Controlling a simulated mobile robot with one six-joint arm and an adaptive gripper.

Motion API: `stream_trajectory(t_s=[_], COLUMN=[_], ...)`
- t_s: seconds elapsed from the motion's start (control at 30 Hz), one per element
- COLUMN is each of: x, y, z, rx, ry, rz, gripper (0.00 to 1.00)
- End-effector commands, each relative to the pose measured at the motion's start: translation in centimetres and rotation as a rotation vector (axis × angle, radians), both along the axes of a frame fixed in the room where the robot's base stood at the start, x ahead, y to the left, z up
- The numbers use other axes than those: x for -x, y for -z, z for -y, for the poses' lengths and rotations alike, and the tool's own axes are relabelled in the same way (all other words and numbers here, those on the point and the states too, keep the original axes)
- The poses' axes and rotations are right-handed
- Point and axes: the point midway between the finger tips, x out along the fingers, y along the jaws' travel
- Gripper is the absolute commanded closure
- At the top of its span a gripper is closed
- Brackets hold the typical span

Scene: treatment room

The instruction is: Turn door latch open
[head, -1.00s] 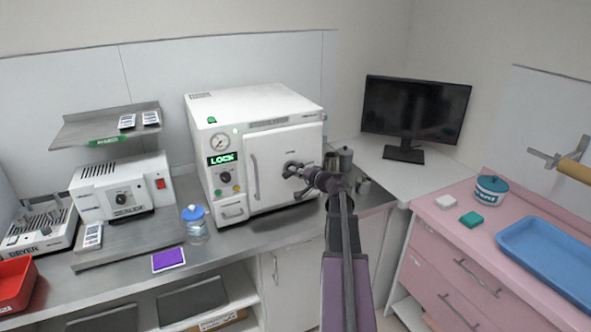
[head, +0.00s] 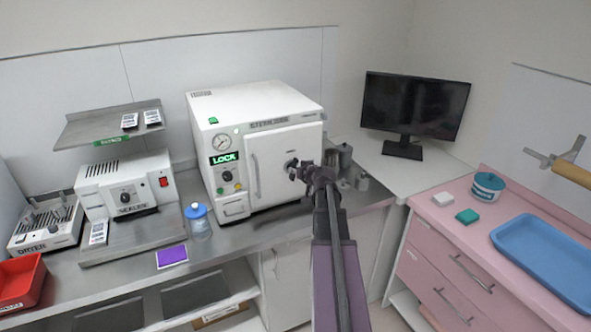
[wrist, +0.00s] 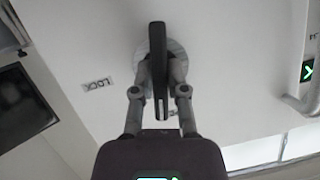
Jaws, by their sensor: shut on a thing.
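The door latch (wrist: 158,50) is a dark bar on a round grey hub, upright in the wrist picture. My gripper (wrist: 160,95) is shut on the latch, with one finger on each side of the bar. In the head view my gripper (head: 301,172) is at the right part of the door and hides much of the latch.
A vertical door handle (head: 255,175) is left of the latch. Metal canisters (head: 345,158) stand close on the right. A monitor (head: 414,105) stands at the back right.

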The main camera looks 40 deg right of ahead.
Motion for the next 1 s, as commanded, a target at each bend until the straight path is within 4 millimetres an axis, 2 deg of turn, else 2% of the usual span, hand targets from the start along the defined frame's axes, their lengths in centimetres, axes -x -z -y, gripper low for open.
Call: stream_trajectory(t_s=[0.2,0.4,0.93,0.97,1.0], x=[0.03,0.01,-0.02,-0.02,-0.03], y=[0.04,0.02,0.0,0.0,-0.01], z=[-0.21,-0.19,-0.15,-0.15,-0.15], rx=[0.148,0.224,0.252,0.252,0.252], ry=[-0.003,-0.003,-0.003,-0.003,-0.003], rz=[-0.039,-0.057,-0.065,-0.065,-0.064], gripper=[1.0,1.0,1.0,0.73,0.61])
